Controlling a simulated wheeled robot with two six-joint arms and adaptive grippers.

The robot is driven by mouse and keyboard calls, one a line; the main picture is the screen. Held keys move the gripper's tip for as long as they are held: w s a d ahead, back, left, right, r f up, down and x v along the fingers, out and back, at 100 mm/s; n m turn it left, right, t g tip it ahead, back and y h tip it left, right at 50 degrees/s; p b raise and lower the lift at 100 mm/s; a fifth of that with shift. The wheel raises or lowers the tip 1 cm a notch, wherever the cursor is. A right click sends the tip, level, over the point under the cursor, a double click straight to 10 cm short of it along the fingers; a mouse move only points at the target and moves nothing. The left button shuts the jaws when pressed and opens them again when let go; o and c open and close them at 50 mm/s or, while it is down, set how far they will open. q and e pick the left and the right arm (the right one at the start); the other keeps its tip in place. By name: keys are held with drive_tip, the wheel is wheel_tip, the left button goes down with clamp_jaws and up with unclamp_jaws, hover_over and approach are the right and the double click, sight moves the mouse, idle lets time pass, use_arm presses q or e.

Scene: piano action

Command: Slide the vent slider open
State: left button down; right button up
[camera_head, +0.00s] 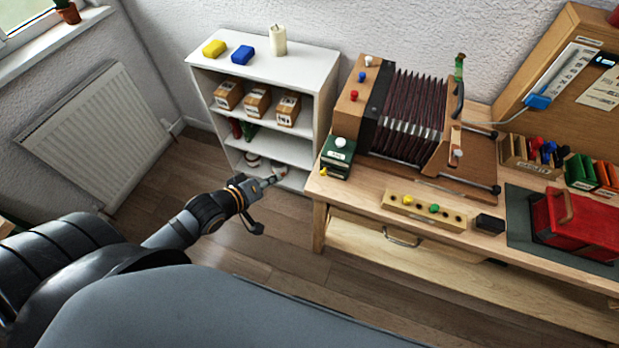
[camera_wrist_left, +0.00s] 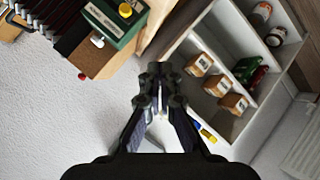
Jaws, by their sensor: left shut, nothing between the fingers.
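I cannot tell for sure which part is the vent slider. A bellows device (camera_head: 410,115) with dark red folds and wooden ends stands on the workbench; its left end bears white, blue and red knobs. A dark green box (camera_head: 336,158) with a white knob and a yellow knob stands at the bench's left corner; it also shows at the top of the left wrist view (camera_wrist_left: 108,30). My left gripper (camera_head: 274,181) is shut and empty, in front of the shelf's lower part and left of the bench. Its fingers show in the left wrist view (camera_wrist_left: 160,78). My right gripper is out of view.
A white shelf (camera_head: 325,80) with small boxes stands left of the workbench (camera_head: 345,197). Bare floor lies before the shelf.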

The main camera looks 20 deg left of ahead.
use_arm(q)
drive_tip(key=shift+h, duration=0.5)
drive_tip(key=d+r, duration=0.1)
drive_tip(key=r, duration=0.1)
drive_tip(key=s+d+r, duration=0.1)
drive_tip(key=d, duration=0.1)
drive_tip(key=shift+r, duration=0.35)
drive_tip(key=shift+w, duration=0.1)
drive_tip(key=b, duration=0.5)
approach(323, 168)
drive_tip(key=w, duration=0.3)
drive_tip(key=shift+w+d+f+p, duration=0.1)
drive_tip(key=shift+d+f+p, duration=0.25)
drive_tip(key=shift+f, duration=0.25)
drive_tip(key=shift+w+d+f, duration=0.1)
drive_tip(key=shift+d+f, duration=0.35)
drive_tip(key=shift+f, duration=0.05)
